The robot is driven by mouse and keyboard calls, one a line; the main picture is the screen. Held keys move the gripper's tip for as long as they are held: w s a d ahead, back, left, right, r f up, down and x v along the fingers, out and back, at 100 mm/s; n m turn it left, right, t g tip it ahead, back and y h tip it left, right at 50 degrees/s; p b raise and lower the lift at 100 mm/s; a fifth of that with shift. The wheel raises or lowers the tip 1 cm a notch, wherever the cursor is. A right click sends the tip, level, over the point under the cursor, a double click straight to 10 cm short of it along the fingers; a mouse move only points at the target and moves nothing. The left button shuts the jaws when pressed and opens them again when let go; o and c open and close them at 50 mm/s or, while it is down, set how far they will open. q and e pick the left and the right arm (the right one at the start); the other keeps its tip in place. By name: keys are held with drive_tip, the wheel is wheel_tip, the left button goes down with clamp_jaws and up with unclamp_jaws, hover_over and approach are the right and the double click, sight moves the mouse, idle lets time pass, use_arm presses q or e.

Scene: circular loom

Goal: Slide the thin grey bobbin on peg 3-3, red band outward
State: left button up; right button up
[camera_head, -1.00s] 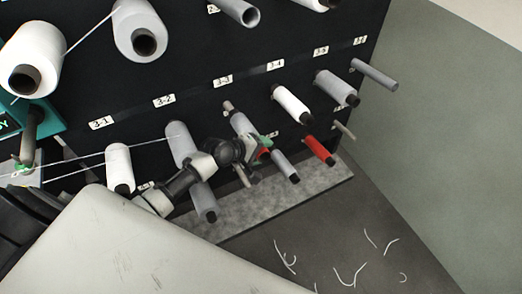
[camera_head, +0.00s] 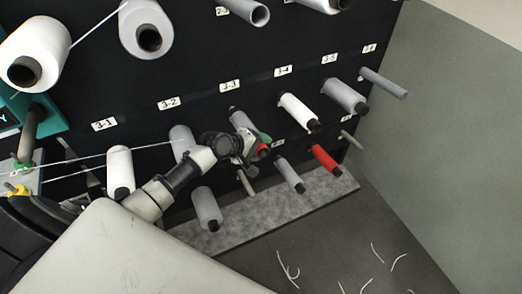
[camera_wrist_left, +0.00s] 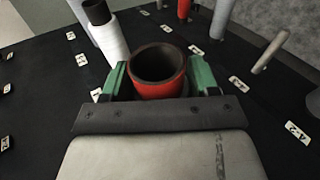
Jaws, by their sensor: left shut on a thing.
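My left gripper (camera_head: 258,146) is shut on the thin grey bobbin (camera_head: 242,122), near its outer end. In the left wrist view the bobbin's red band (camera_wrist_left: 160,88) and dark hollow end face out from the board, between the green fingers (camera_wrist_left: 160,78). The bobbin lies in line with the peg spot under label 3-3 (camera_head: 230,86). Only a small brownish bit shows at its board end, next to the board. I cannot tell how far the peg runs inside, as the opening is dark. My right gripper is not in view.
A white bobbin (camera_head: 299,111) sits close by at 3-4, and a grey one (camera_head: 183,142) at 3-2. Below are a bare peg (camera_head: 246,183), a grey bobbin (camera_head: 289,175) and a red bobbin (camera_head: 326,158). Threads (camera_head: 80,167) stretch at left. Thread scraps lie on the floor.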

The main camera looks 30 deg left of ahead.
use_arm(q)
drive_tip(key=shift+w+a, duration=0.15)
drive_tip(key=shift+a, duration=0.05)
idle(0.5)
drive_tip(key=shift+w+a+f+b, duration=0.1)
drive_tip(key=shift+b, duration=0.2)
drive_tip(key=o, duration=1.6)
drive_tip(key=shift+o, duration=0.2)
drive_tip(key=p+v, duration=0.8)
drive_tip(key=v, duration=0.3)
